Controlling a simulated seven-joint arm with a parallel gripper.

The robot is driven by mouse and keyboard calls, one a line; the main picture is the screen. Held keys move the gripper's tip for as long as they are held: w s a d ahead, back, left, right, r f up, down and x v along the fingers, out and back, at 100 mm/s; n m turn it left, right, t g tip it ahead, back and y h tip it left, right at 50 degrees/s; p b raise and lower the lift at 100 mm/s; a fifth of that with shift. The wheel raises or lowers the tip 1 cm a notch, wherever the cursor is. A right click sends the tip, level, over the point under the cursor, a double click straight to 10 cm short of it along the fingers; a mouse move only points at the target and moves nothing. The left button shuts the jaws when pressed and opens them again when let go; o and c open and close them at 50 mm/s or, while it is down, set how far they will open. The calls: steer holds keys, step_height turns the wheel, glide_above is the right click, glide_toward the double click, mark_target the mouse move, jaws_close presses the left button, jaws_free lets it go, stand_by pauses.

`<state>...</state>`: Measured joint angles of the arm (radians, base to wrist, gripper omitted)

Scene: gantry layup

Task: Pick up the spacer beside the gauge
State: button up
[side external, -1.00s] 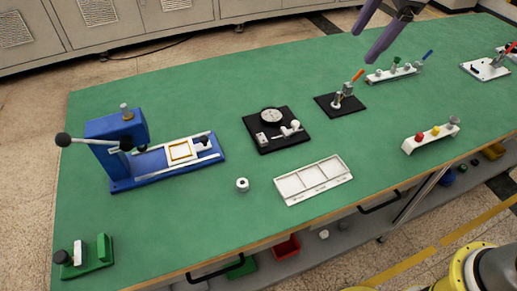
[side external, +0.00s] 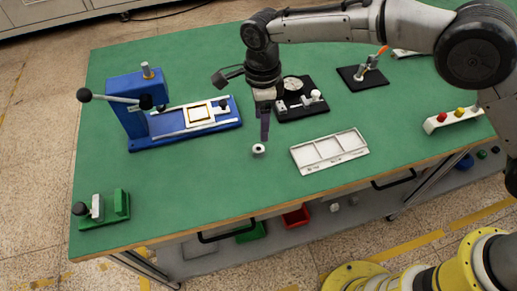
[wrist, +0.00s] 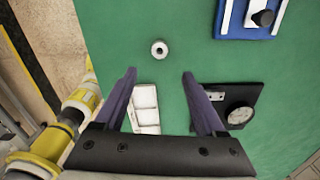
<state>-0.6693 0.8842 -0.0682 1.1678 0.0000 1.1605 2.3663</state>
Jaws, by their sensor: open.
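The spacer (side external: 259,150) is a small white ring with a dark hole, lying on the green bench top. It also shows in the wrist view (wrist: 159,48), past my fingertips and centred between their lines. The dial gauge (wrist: 240,116) sits on a black plate, and the arm partly covers that plate (side external: 300,108) in the side view. My gripper (wrist: 159,73) is open and empty, its two purple fingers apart. In the side view the gripper (side external: 265,125) points down just behind and above the spacer; its exact height cannot be told.
A white compartment tray (side external: 303,164) lies right of the spacer. A blue lever press (side external: 150,120) stands to the left and a green fixture (side external: 105,210) at the front left. The bench top between them is clear.

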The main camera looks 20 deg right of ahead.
glide_above(259, 148)
steer(key=f, duration=0.4)
steer(key=shift+d+f, duration=0.3)
steer(key=shift+a+f, duration=0.2)
steer(key=shift+f, duration=1.15)
steer(key=shift+a+f, duration=0.15)
steer(key=shift+f, duration=1.15)
jaws_close()
